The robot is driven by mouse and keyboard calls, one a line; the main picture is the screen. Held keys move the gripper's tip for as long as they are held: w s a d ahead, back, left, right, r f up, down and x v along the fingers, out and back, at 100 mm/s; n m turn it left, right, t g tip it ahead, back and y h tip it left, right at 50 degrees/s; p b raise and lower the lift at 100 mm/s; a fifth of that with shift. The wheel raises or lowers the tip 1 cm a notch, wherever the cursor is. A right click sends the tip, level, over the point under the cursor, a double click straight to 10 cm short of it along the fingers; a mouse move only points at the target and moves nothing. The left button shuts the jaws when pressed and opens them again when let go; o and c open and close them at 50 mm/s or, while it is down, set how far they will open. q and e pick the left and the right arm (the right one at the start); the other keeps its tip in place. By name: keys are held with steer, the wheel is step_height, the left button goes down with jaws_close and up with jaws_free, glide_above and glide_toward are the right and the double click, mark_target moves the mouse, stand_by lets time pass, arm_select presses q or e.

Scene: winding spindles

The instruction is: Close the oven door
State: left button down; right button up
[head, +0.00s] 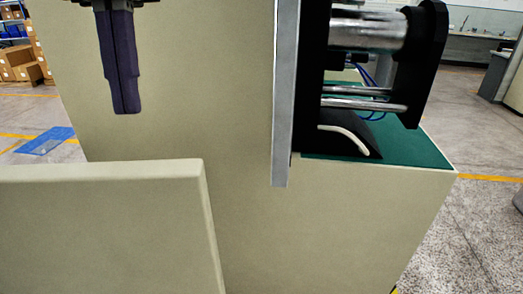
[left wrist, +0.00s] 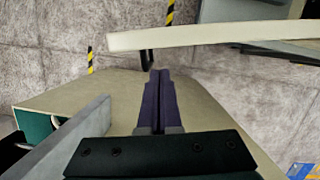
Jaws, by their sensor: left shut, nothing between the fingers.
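A beige panel (head: 100,225), which looks like the oven door, stands out in front of the large beige cabinet (head: 185,120) at the lower left of the head view. In the left wrist view its top edge shows as a long pale strip (left wrist: 220,35), with a small black part (left wrist: 147,60) under its left end. My left gripper (head: 127,110) points down above and behind the panel's top edge in the head view, in front of the cabinet face. Its dark fingers are together and empty, also in the left wrist view (left wrist: 160,74). My right gripper is not in view.
A grey metal plate (head: 284,100) stands upright at the cabinet's right part. Beside it, a black fixture with metal cylinders (head: 365,35) sits over a green top (head: 425,150). Speckled floor (head: 470,230) lies open at the right. Boxes (head: 20,62) are far off left.

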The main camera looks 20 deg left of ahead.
mark_target(159, 217)
arm_select(q)
steer(key=b+x, duration=0.1)
steer(key=x, duration=0.4)
steer(key=w+b+x, duration=0.1)
steer(key=b+x, duration=0.1)
steer(key=x, duration=0.4)
steer(key=w+b+x, duration=0.1)
steer(key=x, duration=0.5)
steer(key=shift+w+a+f, duration=0.15)
steer(key=shift+a+f, duration=0.15)
steer(key=shift+a, duration=0.05)
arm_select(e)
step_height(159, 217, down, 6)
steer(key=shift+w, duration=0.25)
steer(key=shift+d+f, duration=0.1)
